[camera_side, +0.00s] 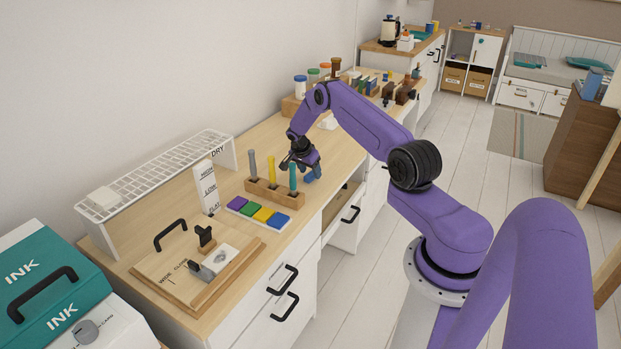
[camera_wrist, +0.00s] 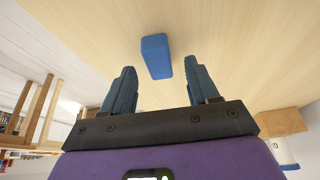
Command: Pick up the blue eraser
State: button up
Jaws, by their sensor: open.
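The blue eraser (camera_wrist: 156,56) lies on the light wood desktop, ahead of the fingertips and roughly between them in the wrist view. In the side view a small blue patch (camera_side: 312,175), which looks like the eraser, shows just below my gripper near the desk's front edge. My gripper (camera_wrist: 163,84) is open and empty, its two dark fingers apart, with a gap of bare desk between them and the eraser. In the side view my gripper (camera_side: 300,163) is low over the desk, behind the wooden marker stand. Its fingertips are hard to make out there.
A wooden stand (camera_side: 262,191) with upright grey, yellow and teal sticks is close to my gripper. A tray of coloured pads (camera_side: 258,212) lies in front of it. A white wire rack (camera_side: 160,170) stands by the wall. Jars and blocks crowd the desk farther back.

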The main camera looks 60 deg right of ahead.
jog(key=shift+d+f, duration=0.25)
jog(key=shift+f, duration=0.25)
grip_shut()
jog(key=shift+r, duration=0.1)
jog(key=shift+r, duration=0.4)
notch_tip(320, 180, up, 2)
jog(key=shift+r, duration=0.1)
jog(key=s+a+r, duration=0.8)
jog(key=s+r, duration=0.2)
jog(key=s, duration=0.1)
jog(key=shift+s+a, duration=0.15)
jog(key=shift+a, duration=0.1)
